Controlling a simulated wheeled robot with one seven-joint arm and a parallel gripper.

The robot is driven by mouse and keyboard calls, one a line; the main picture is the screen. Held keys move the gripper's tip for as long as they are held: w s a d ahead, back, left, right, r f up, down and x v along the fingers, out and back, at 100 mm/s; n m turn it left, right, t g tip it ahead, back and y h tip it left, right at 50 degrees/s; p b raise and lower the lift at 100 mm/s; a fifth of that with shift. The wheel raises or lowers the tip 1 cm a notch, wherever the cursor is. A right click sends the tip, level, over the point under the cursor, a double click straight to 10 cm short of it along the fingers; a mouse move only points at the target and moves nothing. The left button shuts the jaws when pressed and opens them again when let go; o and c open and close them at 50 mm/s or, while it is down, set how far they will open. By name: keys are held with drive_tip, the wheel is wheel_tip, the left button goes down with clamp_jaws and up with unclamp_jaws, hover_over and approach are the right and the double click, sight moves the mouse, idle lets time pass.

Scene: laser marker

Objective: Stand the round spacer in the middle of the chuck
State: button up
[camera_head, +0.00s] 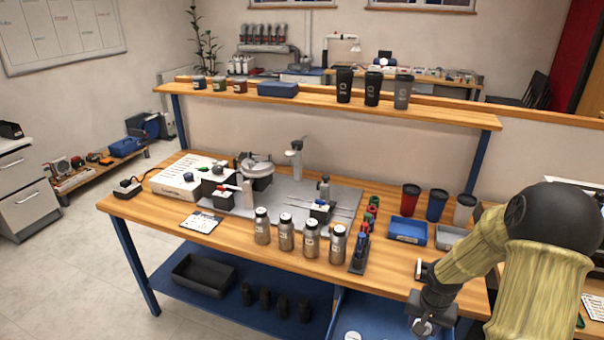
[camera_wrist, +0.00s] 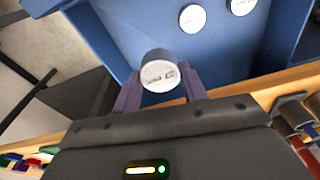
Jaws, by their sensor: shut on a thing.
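The round spacer (camera_wrist: 160,72) is a short grey-white cylinder with dark marks on its pale end face. My gripper (camera_wrist: 160,88) is shut on it, one finger on each side. In the head view my gripper (camera_head: 422,322) hangs at the bench's front right, and the spacer's pale face (camera_head: 421,327) shows at its tip. A round grey part that looks like the chuck (camera_head: 256,166) stands at the back left of the grey plate on the bench, far from my gripper. Its middle is too small to make out.
A blue drawer (camera_head: 385,322) below the gripper holds more pale round pieces (camera_wrist: 192,18). Several steel bottles (camera_head: 285,236) and a tool rack (camera_head: 360,248) stand along the bench front. Blue tray (camera_head: 408,230) and cups (camera_head: 437,205) are at right. A shelf (camera_head: 320,100) spans the back.

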drive_tip(key=w+a+r+n+p, duration=0.1)
drive_tip(key=a+r+n+p, duration=0.3)
drive_tip(key=a+r+p, duration=0.7)
wheel_tip(320, 180, up, 3)
drive_tip(key=p, duration=1.3)
drive_tip(key=shift+a+n+p, duration=0.2)
drive_tip(key=shift+n+p, duration=0.1)
drive_tip(key=shift+p, duration=0.1)
drive_tip(key=shift+w, duration=0.1)
